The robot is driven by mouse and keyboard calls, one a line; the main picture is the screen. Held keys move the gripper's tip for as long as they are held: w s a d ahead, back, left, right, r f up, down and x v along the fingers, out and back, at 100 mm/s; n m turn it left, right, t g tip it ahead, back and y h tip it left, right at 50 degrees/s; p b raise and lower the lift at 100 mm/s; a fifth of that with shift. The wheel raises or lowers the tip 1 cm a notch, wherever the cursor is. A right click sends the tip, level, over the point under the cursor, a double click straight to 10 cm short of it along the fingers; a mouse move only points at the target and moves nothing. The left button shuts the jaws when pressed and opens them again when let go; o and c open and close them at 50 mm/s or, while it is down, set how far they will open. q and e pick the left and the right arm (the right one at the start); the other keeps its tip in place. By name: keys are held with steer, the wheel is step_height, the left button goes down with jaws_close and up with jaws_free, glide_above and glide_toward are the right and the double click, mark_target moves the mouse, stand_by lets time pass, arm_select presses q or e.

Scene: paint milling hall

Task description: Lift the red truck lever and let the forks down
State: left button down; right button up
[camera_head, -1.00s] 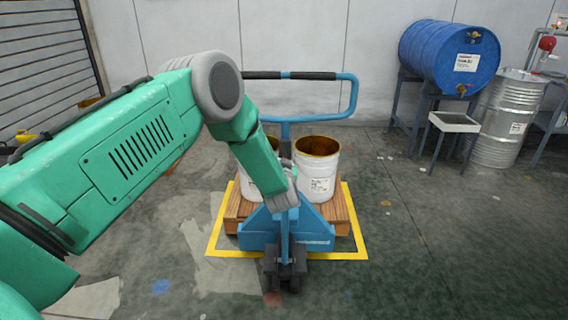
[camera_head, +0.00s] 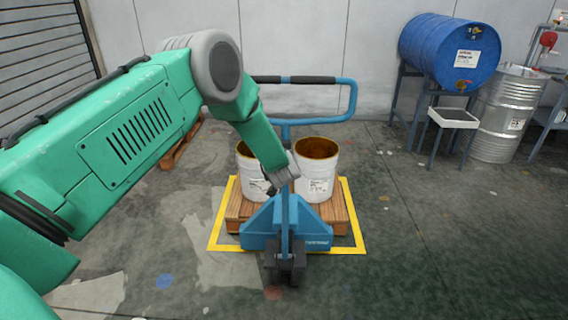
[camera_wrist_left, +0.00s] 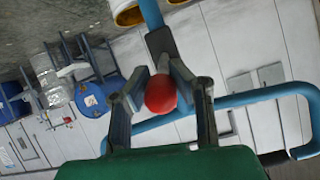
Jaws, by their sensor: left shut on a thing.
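The blue pallet truck (camera_head: 288,232) stands at a wooden pallet (camera_head: 236,212) with two white buckets on it. Its looped handle (camera_head: 353,98) rises behind my left arm and also shows in the wrist view (camera_wrist_left: 255,98). My left gripper (camera_head: 282,186) is at the truck's drawbar, below the loop. In the wrist view, my left gripper (camera_wrist_left: 158,78) is shut on the round red knob of the lever (camera_wrist_left: 161,96), with one finger on each side. In the head view the knob is hidden. The forks cannot be seen under the pallet. My right gripper is out of view.
A yellow floor outline (camera_head: 350,249) surrounds the pallet. A blue drum (camera_head: 450,52) lies on a stand at the right, near a small tray stand (camera_head: 454,117) and a silver drum (camera_head: 508,115). The floor to the right of the pallet is clear.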

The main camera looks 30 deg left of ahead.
arm_select(q)
steer(key=shift+s+d+f, duration=0.15)
steer(key=shift+d+f, duration=0.1)
steer(key=shift+f, duration=0.05)
stand_by(0.6)
steer(key=c, duration=1.6)
jaws_free()
steer(key=shift+o, duration=0.2)
steer(key=shift+w+r, duration=0.1)
steer(key=shift+w, duration=0.1)
steer(key=shift+r, duration=0.1)
steer(key=v, duration=1.1)
steer(key=shift+s+d, duration=0.3)
steer(key=shift+s, duration=0.05)
